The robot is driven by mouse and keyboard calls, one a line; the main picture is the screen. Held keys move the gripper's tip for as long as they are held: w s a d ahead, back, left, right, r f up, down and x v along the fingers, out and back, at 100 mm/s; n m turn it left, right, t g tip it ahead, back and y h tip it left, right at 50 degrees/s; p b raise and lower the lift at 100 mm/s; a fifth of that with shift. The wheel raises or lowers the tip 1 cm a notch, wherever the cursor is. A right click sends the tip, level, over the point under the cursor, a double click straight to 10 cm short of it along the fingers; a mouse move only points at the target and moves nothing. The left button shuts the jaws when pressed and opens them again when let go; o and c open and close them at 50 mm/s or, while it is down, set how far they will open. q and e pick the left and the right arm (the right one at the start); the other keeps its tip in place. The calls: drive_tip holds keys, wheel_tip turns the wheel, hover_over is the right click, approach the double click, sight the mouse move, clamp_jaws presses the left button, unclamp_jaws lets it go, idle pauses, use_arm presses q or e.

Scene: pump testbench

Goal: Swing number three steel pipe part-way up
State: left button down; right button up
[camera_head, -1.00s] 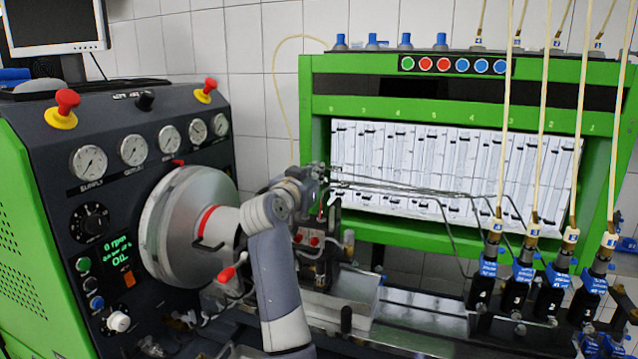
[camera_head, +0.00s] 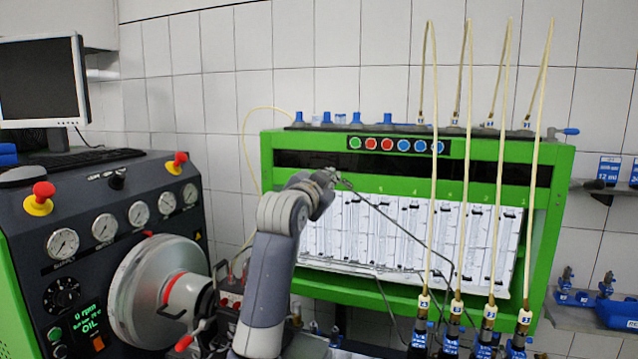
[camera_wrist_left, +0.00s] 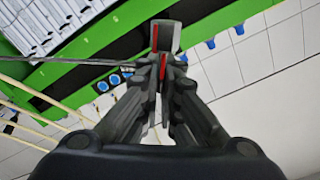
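My left gripper (camera_head: 331,176) is raised in front of the upper green frame of the test bench. It is shut on the free end of a thin steel pipe (camera_head: 386,216). The pipe slopes down to the right, bends, and drops toward the blue-and-black injectors. Its lower joint is hard to make out behind the hoses. In the left wrist view, the closed fingers (camera_wrist_left: 163,66) have red inner edges, and the pipe (camera_wrist_left: 62,60) leaves them to the left. Another steel pipe (camera_head: 345,270) stays low, running to the leftmost injector (camera_head: 420,332). My right gripper is out of view.
Pale hoses (camera_head: 463,150) rise in front of the white gauge panel (camera_head: 385,235). The green frame (camera_head: 268,190) stands close behind the gripper. The flywheel (camera_head: 150,290) and control console (camera_head: 30,260) are at left. Open space lies above my gripper before the tiled wall.

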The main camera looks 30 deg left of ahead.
use_arm(q)
drive_tip(key=shift+d+r, duration=0.15)
drive_tip(key=shift+d, duration=0.05)
drive_tip(key=c, duration=2)
unclamp_jaws()
drive_tip(key=shift+c, duration=0.2)
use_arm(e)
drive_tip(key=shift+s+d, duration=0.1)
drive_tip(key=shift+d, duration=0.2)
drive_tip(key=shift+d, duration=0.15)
use_arm(q)
drive_tip(key=v, duration=1.2)
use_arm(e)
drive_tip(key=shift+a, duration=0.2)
use_arm(q)
drive_tip(key=shift+d, duration=0.1)
